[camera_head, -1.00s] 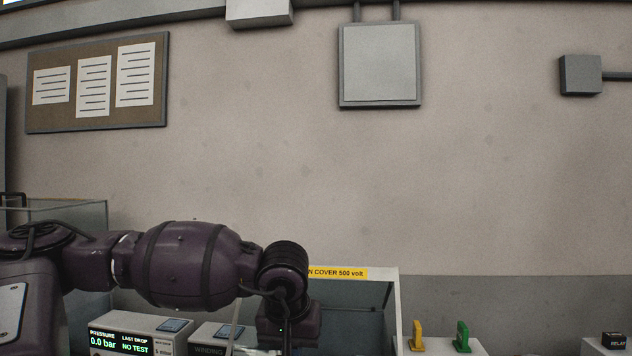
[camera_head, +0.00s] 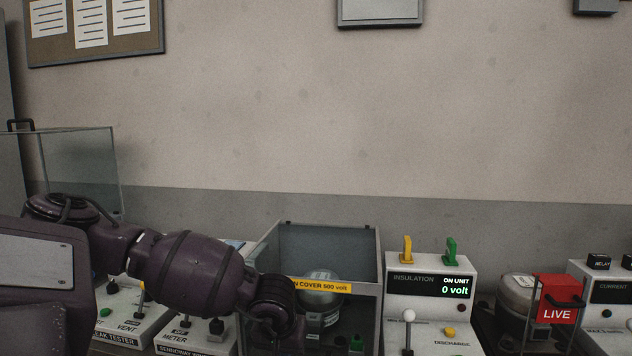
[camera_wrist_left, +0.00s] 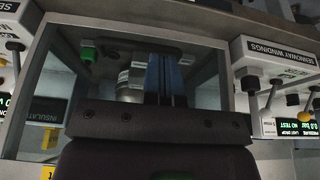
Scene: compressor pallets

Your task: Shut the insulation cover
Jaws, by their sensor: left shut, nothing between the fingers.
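The insulation cover is a grey-framed clear box in the head view, with a yellow "COVER 500 volt" label (camera_head: 320,286) on its front bar. The bar sits below the rear top edge (camera_head: 330,225); I cannot tell whether the cover is fully shut. A metal compressor (camera_head: 322,322) stands inside. My left wrist crosses the cover's left front and hides part of the label. In the left wrist view my left gripper (camera_wrist_left: 166,60) has its fingers together, empty, over the framed opening; contact with the cover is unclear. The compressor (camera_wrist_left: 130,82) shows beside the fingers. My right gripper is not in view.
The insulation unit (camera_head: 430,290), reading 0 volt, stands right of the cover, with yellow and green clips on top. A red LIVE sign (camera_head: 557,312) is farther right. The leak tester (camera_head: 120,325) and winding meter (camera_head: 195,340) stand left.

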